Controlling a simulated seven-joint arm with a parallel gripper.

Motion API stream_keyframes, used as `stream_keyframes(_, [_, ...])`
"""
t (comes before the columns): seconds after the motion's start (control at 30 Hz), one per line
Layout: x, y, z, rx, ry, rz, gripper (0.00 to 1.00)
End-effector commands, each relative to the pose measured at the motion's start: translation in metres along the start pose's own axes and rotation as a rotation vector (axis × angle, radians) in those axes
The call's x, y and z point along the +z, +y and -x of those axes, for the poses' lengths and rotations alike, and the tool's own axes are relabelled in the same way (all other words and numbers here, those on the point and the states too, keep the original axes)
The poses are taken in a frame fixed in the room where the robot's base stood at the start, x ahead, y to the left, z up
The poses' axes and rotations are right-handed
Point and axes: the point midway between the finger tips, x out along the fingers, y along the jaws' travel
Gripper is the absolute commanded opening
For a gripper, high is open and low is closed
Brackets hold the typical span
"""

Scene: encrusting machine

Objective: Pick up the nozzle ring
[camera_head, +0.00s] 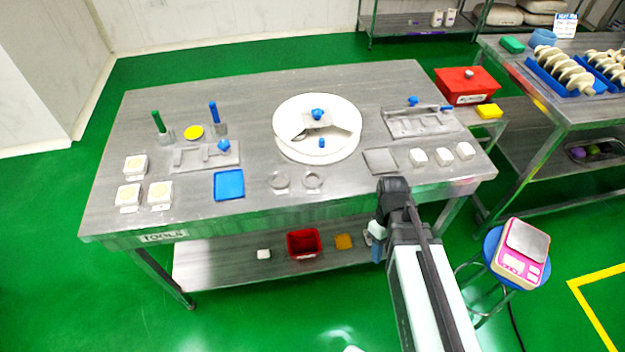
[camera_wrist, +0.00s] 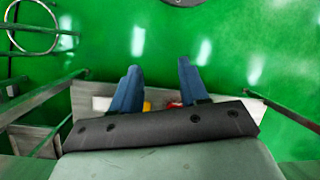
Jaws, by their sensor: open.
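Two small grey metal rings lie side by side near the front edge of the steel table in the head view: a left ring (camera_head: 279,181) and a right ring (camera_head: 312,179). The right one shows a clear open hole. I cannot tell for sure which is the nozzle ring. My gripper (camera_wrist: 158,66) shows in the wrist view with two blue fingers apart and nothing between them. In the head view my arm's end is beside the table's front edge, right of the rings and apart from them; its fingers are mostly hidden there. No ring shows in the wrist view.
The steel table (camera_head: 250,110) holds a white round disc (camera_head: 340,150) behind the rings, a blue tray (camera_head: 229,185) to their left and a grey plate (camera_head: 380,161) to their right. A red bin (camera_head: 304,243) sits on the lower shelf. A stool with a pink scale (camera_head: 522,256) stands right.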

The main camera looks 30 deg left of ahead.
Motion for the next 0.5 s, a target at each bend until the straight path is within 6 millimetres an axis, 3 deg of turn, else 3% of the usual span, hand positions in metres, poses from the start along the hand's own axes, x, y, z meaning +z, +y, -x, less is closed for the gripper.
stream_keyframes(0.03, [-0.009, -0.009, 0.017, 0.016, 0.007, 0.042, 0.44])
stream_keyframes(0.5, [-0.064, -0.091, 0.153, 0.126, 0.072, 0.34, 0.44])
